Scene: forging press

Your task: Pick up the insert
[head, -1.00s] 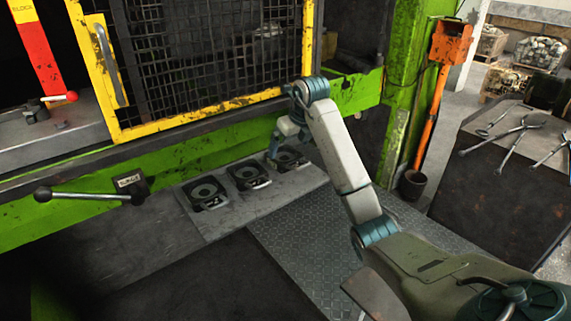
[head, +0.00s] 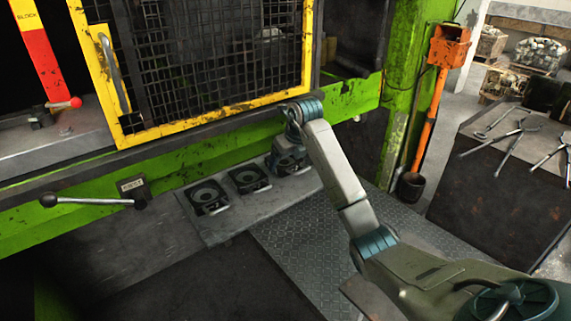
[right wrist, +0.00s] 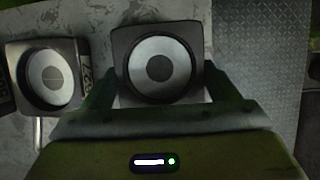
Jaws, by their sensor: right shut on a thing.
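Three dark square inserts with round rings form a row on a grey plate below the press. My right gripper (head: 288,158) is down at the rightmost insert (head: 291,168), which it partly hides in the head view. In the right wrist view this insert (right wrist: 158,62) sits between the two fingers, and the gripper is shut on it. I cannot tell whether it is clear of the plate. The middle insert (head: 249,178) and the left insert (head: 207,197) stand free to its left. My left gripper is not in view.
The green press beam (head: 70,215) and yellow-framed mesh guard (head: 215,109) rise just behind the inserts. A black-knobbed lever (head: 85,201) sticks out at left. A tread plate (head: 315,232) lies right of the inserts. A table with tongs (head: 507,150) stands at right.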

